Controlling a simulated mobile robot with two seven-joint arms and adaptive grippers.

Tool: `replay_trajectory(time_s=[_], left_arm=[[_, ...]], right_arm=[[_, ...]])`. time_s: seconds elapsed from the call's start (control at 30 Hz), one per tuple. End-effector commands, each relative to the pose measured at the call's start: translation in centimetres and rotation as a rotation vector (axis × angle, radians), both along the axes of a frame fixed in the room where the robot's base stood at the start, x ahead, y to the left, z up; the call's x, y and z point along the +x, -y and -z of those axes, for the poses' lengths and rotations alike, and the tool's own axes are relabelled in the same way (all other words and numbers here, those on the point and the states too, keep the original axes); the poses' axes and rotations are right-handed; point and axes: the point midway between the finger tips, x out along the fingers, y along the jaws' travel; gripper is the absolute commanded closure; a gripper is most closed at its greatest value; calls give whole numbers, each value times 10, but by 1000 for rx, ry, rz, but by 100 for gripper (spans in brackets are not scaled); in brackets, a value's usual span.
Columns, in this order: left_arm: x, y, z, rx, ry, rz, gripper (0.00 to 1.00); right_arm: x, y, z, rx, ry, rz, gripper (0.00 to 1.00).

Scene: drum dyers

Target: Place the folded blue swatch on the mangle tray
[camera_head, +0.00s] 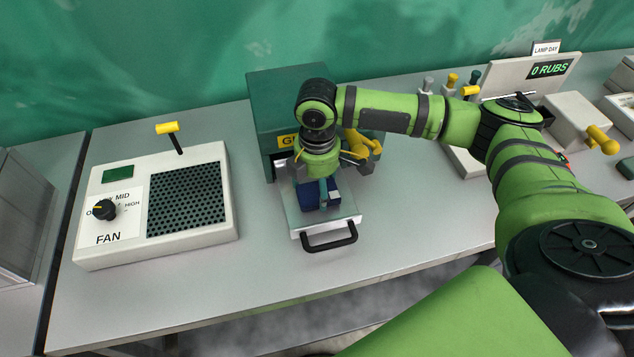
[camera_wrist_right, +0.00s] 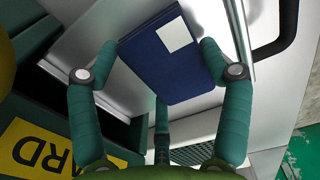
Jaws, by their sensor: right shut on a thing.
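The folded blue swatch (camera_head: 309,198) is a dark blue block with a pale square label. My right gripper (camera_head: 322,192) comes from above and is shut on it. The mangle tray (camera_head: 347,212) is a pale metal drawer with a black handle, standing out from the green mangle housing (camera_head: 288,87). The swatch is over the tray; whether it touches the tray floor I cannot tell. My wrist hides part of the housing's front. My left gripper is not in view.
A fan box (camera_head: 157,205) with a dark grille, knob and yellow-tipped lever stands left of the mangle. A rub tester (camera_head: 520,78) reading "0 RUBS" stands at the right, behind my arm. Bare grey bench (camera_head: 262,250) lies between fan box and tray.

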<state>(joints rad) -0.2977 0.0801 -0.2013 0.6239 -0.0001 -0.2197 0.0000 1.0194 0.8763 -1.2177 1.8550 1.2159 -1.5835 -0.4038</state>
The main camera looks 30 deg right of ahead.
Motion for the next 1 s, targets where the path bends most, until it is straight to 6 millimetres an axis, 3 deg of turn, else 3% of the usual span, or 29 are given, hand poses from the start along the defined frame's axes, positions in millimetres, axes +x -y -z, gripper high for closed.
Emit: replay_trajectory(time_s=[0.1, 0.13, 0.17, 0.63, 0.77, 1.0], left_arm=[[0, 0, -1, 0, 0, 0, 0], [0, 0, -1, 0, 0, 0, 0], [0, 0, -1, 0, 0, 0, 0], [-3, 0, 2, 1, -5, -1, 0], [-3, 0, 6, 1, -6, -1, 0], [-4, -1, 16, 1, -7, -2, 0]], right_arm=[[0, 0, 2, 0, -1, 0, 52], [0, 0, 2, 1, 0, -1, 10], [0, 0, 2, 1, 0, -1, 0], [1, 0, -4, 1, 3, 0, 0], [1, 0, -22, 2, 6, -1, 0], [1, 0, -74, 1, 7, 0, 0]])
